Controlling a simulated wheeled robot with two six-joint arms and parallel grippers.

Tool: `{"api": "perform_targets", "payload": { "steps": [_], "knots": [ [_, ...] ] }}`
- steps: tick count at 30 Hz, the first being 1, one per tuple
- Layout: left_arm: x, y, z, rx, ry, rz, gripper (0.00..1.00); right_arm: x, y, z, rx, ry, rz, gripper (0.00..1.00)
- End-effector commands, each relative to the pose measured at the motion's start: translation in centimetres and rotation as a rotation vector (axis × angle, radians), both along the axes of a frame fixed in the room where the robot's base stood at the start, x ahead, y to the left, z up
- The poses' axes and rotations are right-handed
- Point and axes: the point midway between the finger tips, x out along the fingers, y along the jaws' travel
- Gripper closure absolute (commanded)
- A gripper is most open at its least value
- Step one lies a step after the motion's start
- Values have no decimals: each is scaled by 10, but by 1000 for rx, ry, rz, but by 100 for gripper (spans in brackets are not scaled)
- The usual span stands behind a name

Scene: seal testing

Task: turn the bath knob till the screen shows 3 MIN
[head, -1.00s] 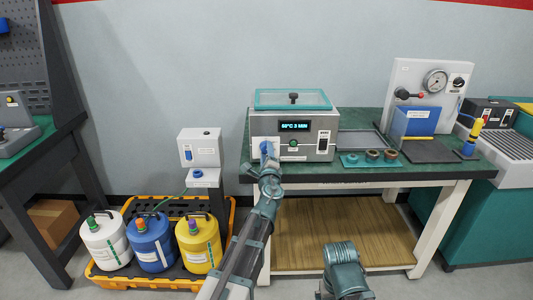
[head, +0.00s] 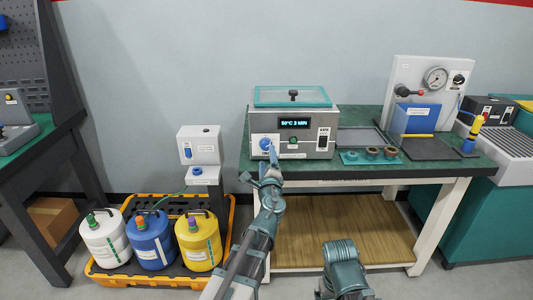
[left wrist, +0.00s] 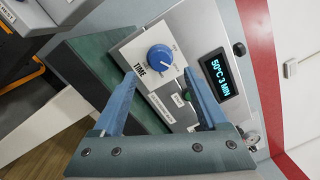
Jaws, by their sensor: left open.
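The bath (head: 310,140) is a grey box with a teal lid on the green bench. Its screen (head: 294,123) reads 50°C 3 MIN, and the screen also shows in the left wrist view (left wrist: 222,74). The blue knob (left wrist: 160,57), marked TIME, is on the front panel; in the head view the knob (head: 265,143) shows just above my gripper. My left gripper (head: 270,158) is open in front of the panel. In the left wrist view its blue fingers (left wrist: 160,88) stand apart with the knob beyond them, and they do not touch it.
A green button (head: 293,141) and a switch (head: 323,138) sit right of the knob. A teal holder with several rings (head: 370,157) stands right of the bath. A gauge panel (head: 433,85) is further right. Jugs in a yellow tray (head: 233,215) stand on the floor at left.

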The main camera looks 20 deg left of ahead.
Motion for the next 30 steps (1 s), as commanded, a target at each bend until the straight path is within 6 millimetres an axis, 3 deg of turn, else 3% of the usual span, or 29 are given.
{"api": "perform_targets", "payload": {
  "steps": [1,3,12,19,30],
  "knots": [
    [-17,-5,-2,0,0,-3,24,0,0,-2,0,0,0,5],
    [-31,-9,-3,0,1,-2,24,0,0,-3,0,0,0,5],
    [-70,-23,-6,-1,0,-1,24,0,0,-6,0,0,0,5],
    [-77,-26,-6,0,0,1,24,0,0,-6,0,0,0,5],
    [-73,-25,-6,-1,0,1,24,0,0,-6,0,0,0,5]
  ]
}}
